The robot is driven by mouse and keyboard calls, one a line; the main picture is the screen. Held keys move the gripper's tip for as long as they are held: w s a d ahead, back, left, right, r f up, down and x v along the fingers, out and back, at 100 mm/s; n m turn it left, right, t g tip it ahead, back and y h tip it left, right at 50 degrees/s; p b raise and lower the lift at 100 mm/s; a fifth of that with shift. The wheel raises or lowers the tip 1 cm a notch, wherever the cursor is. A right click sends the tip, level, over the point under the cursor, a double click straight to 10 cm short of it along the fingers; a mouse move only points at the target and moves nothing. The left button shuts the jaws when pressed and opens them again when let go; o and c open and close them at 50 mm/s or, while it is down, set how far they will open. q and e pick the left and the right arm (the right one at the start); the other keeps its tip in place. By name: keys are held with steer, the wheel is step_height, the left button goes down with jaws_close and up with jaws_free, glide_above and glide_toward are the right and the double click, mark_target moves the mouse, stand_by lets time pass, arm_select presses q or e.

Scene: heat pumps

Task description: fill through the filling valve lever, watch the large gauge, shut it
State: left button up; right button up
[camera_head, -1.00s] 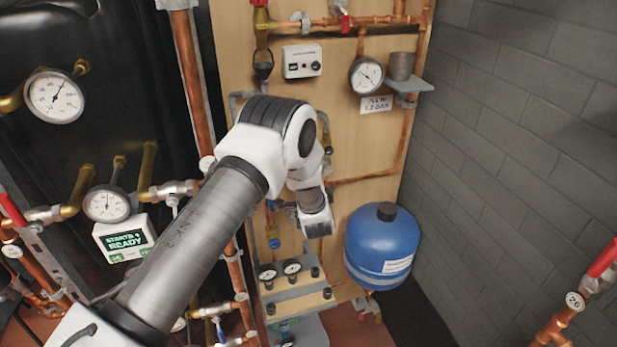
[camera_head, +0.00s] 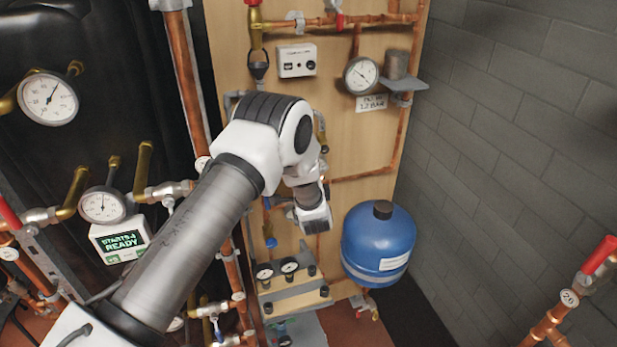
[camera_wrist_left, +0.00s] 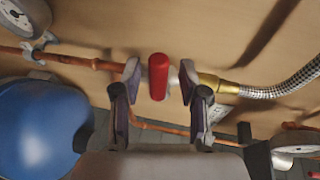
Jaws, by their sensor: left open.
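The red valve lever (camera_wrist_left: 158,77) stands between my open left fingers (camera_wrist_left: 158,88) in the left wrist view, on a copper pipe joined by a brass fitting to a braided hose. A finger is on each side of it; I cannot tell whether either touches. In the head view my left arm reaches across to the wooden board, and its wrist hides the lever. A round gauge (camera_head: 361,75) hangs on the board above a sign reading 1.2 BAR; its needle is too small to read surely. My right gripper is not in view.
A blue vessel (camera_head: 379,243) hangs right of my left wrist. Two small gauges sit on a manifold (camera_head: 290,296) below it. At left are a larger-looking white gauge (camera_head: 47,98), a second gauge (camera_head: 102,205) and a READY display (camera_head: 121,243). A grey brick wall (camera_head: 520,130) bounds the right.

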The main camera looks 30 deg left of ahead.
arm_select(q)
steer(key=v, duration=1.2)
stand_by(1.4)
